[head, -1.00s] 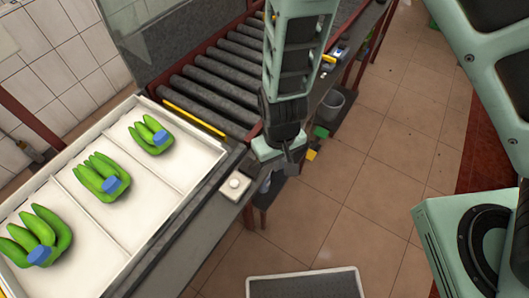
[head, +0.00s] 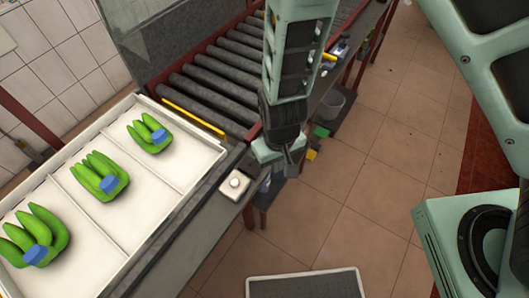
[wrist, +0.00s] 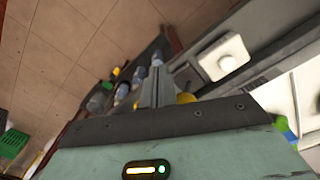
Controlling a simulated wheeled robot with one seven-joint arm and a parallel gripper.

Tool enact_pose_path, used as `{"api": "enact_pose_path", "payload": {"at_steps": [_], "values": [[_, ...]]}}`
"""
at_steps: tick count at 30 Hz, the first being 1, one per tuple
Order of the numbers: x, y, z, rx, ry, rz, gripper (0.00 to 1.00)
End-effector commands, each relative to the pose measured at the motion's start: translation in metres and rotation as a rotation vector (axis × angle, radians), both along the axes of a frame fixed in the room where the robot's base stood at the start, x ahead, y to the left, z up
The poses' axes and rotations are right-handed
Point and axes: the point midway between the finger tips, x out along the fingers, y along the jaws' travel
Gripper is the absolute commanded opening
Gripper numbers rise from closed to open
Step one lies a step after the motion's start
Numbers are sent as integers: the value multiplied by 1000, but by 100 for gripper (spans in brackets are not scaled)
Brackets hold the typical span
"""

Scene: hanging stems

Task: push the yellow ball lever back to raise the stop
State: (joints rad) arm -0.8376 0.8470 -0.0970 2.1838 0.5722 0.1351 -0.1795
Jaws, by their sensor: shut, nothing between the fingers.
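The yellow ball (wrist: 186,98) of the lever shows in the wrist view, just right of my fingers and partly hidden behind my gripper's body. In the head view I cannot make it out; my gripper covers that area. My gripper (head: 289,168) points down beside the outer edge of the conveyor frame, its fingers together and empty. The fingers also show in the wrist view (wrist: 156,88), close beside the ball; I cannot tell if they touch it. A yellow bar (head: 193,109), perhaps the stop, lies across the near end of the rollers.
A white box with a round button (head: 235,183) sits on the frame left of my gripper. A white tray (head: 187,202) holds green banana bunches with blue blocks. Grey rollers (head: 215,80) run behind.

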Motion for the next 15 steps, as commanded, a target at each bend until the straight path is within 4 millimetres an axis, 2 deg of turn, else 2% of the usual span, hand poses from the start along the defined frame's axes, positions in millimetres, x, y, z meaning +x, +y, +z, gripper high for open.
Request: {"api": "enact_pose_path", "payload": {"at_steps": [7,15], "values": [[0,0,-13,0,-1,1,0],[0,0,-15,1,-2,0,0]]}}
